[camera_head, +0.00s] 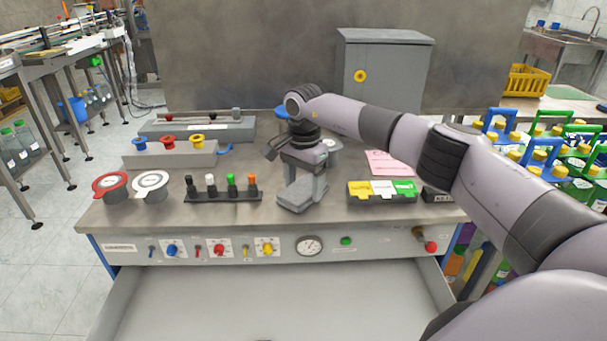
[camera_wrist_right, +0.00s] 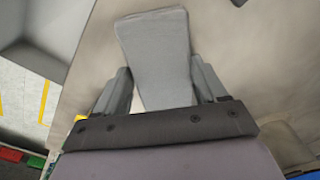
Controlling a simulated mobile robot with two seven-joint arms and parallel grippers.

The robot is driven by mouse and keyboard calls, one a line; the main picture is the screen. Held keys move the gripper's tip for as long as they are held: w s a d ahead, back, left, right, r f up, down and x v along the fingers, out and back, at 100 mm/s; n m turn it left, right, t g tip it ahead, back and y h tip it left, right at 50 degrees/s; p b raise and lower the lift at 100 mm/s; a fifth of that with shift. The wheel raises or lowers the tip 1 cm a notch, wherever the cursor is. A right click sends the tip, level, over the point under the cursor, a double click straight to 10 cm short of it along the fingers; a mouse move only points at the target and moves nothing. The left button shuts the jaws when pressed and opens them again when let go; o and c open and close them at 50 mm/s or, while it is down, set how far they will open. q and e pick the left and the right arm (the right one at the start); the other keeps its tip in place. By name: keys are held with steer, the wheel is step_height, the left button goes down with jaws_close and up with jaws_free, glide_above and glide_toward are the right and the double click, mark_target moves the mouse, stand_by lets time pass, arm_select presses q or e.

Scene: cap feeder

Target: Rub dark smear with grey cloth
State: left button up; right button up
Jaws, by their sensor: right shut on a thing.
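My right gripper (camera_head: 303,186) is over the middle of the grey worktop (camera_head: 250,150), pointing down. It is shut on the grey cloth (camera_head: 294,207), a folded flat pad at or very close to the worktop surface. In the right wrist view the cloth (camera_wrist_right: 158,50) sticks out between the two fingers. I cannot make out the dark smear in either view; the cloth, gripper and arm hide part of the worktop. My left gripper is not in view.
A rack of coloured-top pegs (camera_head: 222,192) stands left of the gripper. A tray of yellow, white and green blocks (camera_head: 381,190) stands right. A grey cabinet (camera_head: 385,75) is behind. Below the control panel, a drawer (camera_head: 270,300) is open. Bare worktop lies between rack and gripper.

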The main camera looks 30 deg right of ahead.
mark_target(305, 199)
steer(key=shift+s+a+p, duration=0.5)
steer(key=shift+s+p, duration=0.1)
steer(key=shift+s, duration=0.25)
steer(key=shift+s+a+p, duration=0.45)
steer(key=shift+s+p, duration=0.1)
steer(key=shift+s, duration=0.3)
steer(key=shift+s+a+f+p, duration=0.1)
steer(key=shift+s+a+p, duration=0.25)
steer(key=shift+s, duration=0.25)
steer(key=shift+s+a+f, duration=0.15)
steer(key=shift+s+a, duration=0.05)
steer(key=shift+s, duration=0.05)
steer(key=shift+w+r+p, duration=0.1)
steer(key=shift+r+p, duration=1.95)
steer(key=shift+r, duration=1.05)
steer(key=shift+r, duration=0.15)
step_height(305, 199, up, 3)
steer(key=shift+f+p, duration=0.1)
steer(key=shift+p, duration=0.3)
